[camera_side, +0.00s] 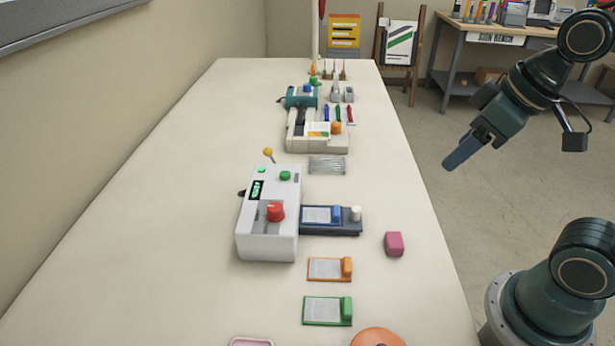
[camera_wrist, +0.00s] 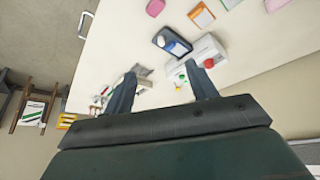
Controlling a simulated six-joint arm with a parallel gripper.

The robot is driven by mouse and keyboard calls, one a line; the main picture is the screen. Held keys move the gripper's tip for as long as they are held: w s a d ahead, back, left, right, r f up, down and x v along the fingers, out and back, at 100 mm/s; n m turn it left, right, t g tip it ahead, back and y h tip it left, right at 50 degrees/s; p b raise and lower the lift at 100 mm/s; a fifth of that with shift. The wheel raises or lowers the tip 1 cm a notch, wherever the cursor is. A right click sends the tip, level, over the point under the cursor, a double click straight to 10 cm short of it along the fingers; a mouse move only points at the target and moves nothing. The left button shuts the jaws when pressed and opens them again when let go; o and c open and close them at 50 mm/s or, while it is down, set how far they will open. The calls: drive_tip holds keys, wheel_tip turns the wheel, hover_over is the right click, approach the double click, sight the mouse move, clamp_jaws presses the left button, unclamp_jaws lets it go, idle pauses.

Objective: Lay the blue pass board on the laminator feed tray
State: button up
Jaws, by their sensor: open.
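The blue pass board (camera_side: 322,215) lies flat on the dark laminator feed tray (camera_side: 347,228), beside the white laminator (camera_side: 268,222) with its red knob. The board has a pale sheet and a blue block at its right end. A white knob stands on the tray to the right of the board. In the wrist view the blue board (camera_wrist: 178,48) shows on the dark tray (camera_wrist: 161,38). My gripper (camera_side: 452,165) is in the air off the table's right side, well apart from the board. In the wrist view its two fingers (camera_wrist: 163,85) are spread with nothing between them.
An orange board (camera_side: 325,269) and a green board (camera_side: 322,311) lie nearer the camera. A pink block (camera_side: 395,244) sits right of the tray. A second machine (camera_side: 312,137) and pens stand farther back. The table's right strip is mostly clear.

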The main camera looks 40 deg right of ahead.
drive_tip(key=s, duration=0.1)
drive_tip(key=s+m, duration=0.1)
drive_tip(key=s, duration=0.1)
drive_tip(key=shift+s+d+r, duration=0.15)
drive_tip(key=shift+d+r, duration=0.05)
